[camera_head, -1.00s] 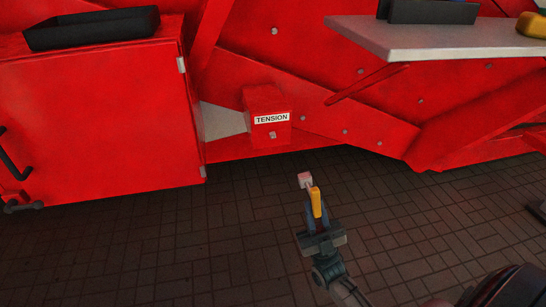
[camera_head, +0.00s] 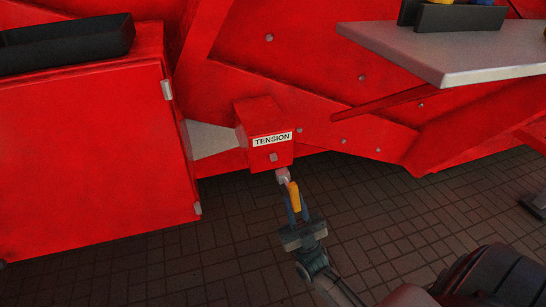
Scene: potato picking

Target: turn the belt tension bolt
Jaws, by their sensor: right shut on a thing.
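The tension bolt (camera_head: 273,157) is a small grey head on the front of a red block (camera_head: 262,117) with a white TENSION label (camera_head: 272,139). My right gripper (camera_head: 293,203) is shut on a tool with a yellow handle (camera_head: 294,195). The tool's pale grey, socket-like head (camera_head: 283,175) points up toward the block. In the picture it sits just below and right of the bolt, and it looks apart from it. My left gripper is not in view.
A red cabinet (camera_head: 90,150) with a black tray (camera_head: 65,44) on top stands at the left. A grey shelf (camera_head: 450,50) with dark bins (camera_head: 460,18) juts out at the upper right. The paved floor (camera_head: 230,260) below is open.

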